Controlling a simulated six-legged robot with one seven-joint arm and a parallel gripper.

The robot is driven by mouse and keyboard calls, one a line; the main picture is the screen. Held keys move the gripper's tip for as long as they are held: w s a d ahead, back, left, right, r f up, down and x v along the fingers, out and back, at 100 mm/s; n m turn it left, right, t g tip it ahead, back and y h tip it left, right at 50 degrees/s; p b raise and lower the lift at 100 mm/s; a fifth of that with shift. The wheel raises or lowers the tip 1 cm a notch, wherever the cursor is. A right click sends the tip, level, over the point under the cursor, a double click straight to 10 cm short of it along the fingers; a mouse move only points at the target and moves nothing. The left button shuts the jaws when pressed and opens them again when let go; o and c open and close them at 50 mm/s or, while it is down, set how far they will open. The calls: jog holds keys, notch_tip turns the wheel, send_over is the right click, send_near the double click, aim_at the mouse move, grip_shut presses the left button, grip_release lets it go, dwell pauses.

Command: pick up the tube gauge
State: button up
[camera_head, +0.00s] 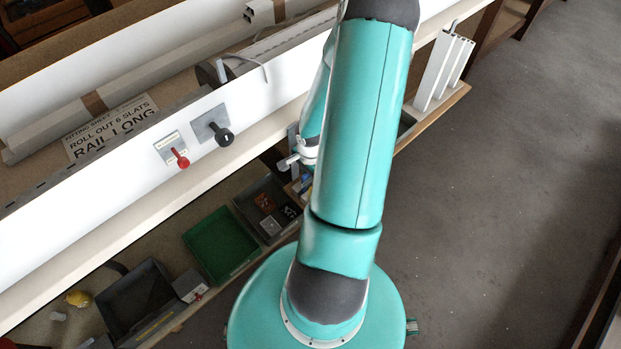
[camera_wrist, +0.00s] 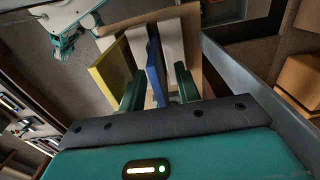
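In the wrist view my gripper (camera_wrist: 158,70) has two dark green fingers, open. A blue flat upright piece (camera_wrist: 154,73) stands between the fingers, with a gap visible on both sides. A yellow flat piece (camera_wrist: 112,78) stands just left of the left finger, outside the grip. I cannot tell which of these pieces, if either, is the tube gauge; no label shows. In the head view my arm covers most of the work spot, and the pieces are hidden there.
A grey wall or rail (camera_wrist: 245,85) runs close on the right in the wrist view, with orange-brown blocks (camera_wrist: 299,80) beyond. In the head view a green tray (camera_head: 221,244), a dark bin (camera_head: 137,296) and white profiles (camera_head: 443,68) line the bench. The floor (camera_head: 500,180) at right is clear.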

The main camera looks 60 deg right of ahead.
grip_shut()
jog(key=shift+r, duration=0.1)
dwell(0.3)
